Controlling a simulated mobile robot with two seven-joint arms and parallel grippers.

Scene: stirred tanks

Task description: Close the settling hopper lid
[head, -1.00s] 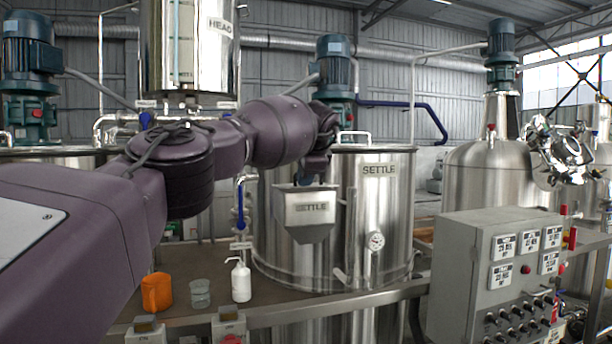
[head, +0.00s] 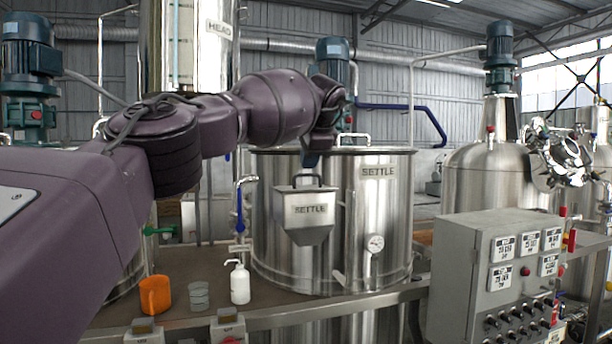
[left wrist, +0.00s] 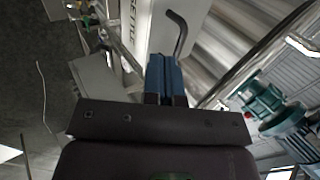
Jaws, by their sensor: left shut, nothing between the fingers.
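The settling hopper (head: 309,213) is a grey metal box with a sloped bottom, labelled SETTLE, on the front of the steel settle tank (head: 385,220). A dark arched handle (head: 307,177) stands at its top; it also shows as a bent bar in the left wrist view (left wrist: 178,35). The hopper lid shows almost edge-on in the head view and seems to lie flat across the top. My left gripper (head: 310,164) points down just above the handle; its blue fingers (left wrist: 164,62) are shut and empty, close beside the handle. Whether they touch is unclear. My right gripper is out of view.
An orange mug (head: 155,295), a clear beaker (head: 198,296) and a white pump bottle (head: 240,284) stand on the bench below my left arm. A grey control cabinet (head: 480,265) stands at the right. A thin pipe with a blue handle (head: 240,210) rises left of the hopper.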

